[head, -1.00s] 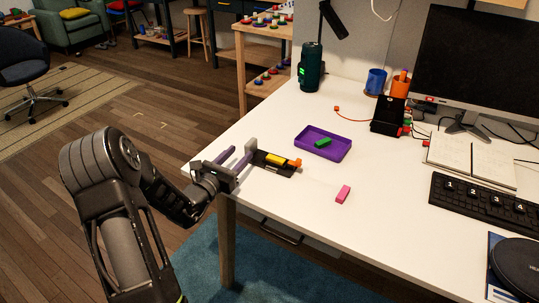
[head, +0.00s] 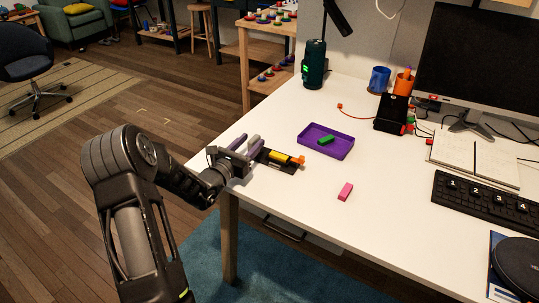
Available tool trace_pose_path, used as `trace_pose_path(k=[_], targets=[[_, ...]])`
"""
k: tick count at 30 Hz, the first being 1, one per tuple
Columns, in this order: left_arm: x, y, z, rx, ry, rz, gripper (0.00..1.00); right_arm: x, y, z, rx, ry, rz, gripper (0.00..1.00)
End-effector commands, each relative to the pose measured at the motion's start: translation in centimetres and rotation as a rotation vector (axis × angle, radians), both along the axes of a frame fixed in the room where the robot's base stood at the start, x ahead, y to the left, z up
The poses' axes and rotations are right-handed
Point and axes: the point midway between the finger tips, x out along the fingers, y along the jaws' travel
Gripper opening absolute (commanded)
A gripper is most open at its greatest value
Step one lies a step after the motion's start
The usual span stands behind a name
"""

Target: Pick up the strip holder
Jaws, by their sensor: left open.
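A flat black holder (head: 284,167) with a yellow block (head: 279,157) on it and an orange piece (head: 298,160) at its right end lies near the left edge of the white desk; it looks like the strip holder. My left gripper (head: 248,146) comes in from the left over the desk edge. Its two fingers are apart, with nothing seen held between them. The fingertips are at the left end of the holder and hide part of that end. I cannot tell whether they touch it. My right gripper is not in view.
A purple tray (head: 341,153) with a green block (head: 326,140) sits just behind and right of the holder. A pink block (head: 345,191) lies to the front right. A black box (head: 391,113), blue mug (head: 380,78) and keyboard (head: 485,203) are further right. The desk front is mostly clear.

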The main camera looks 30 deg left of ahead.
Motion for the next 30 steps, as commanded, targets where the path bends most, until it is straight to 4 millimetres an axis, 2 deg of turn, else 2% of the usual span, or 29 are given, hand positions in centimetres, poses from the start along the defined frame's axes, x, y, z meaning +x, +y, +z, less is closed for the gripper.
trace_pose_path(k=[3,6,24,30], targets=[[1.8,0.2,0.0,0.000,0.000,0.000,0.45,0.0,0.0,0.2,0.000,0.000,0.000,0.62],[2.5,0.2,0.0,-0.001,0.001,0.001,0.45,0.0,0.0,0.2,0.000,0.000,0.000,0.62],[2.6,0.3,0.0,0.000,0.001,0.002,0.45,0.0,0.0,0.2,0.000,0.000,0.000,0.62],[2.6,0.3,0.0,0.000,0.001,0.001,0.30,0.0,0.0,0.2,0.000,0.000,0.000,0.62]])
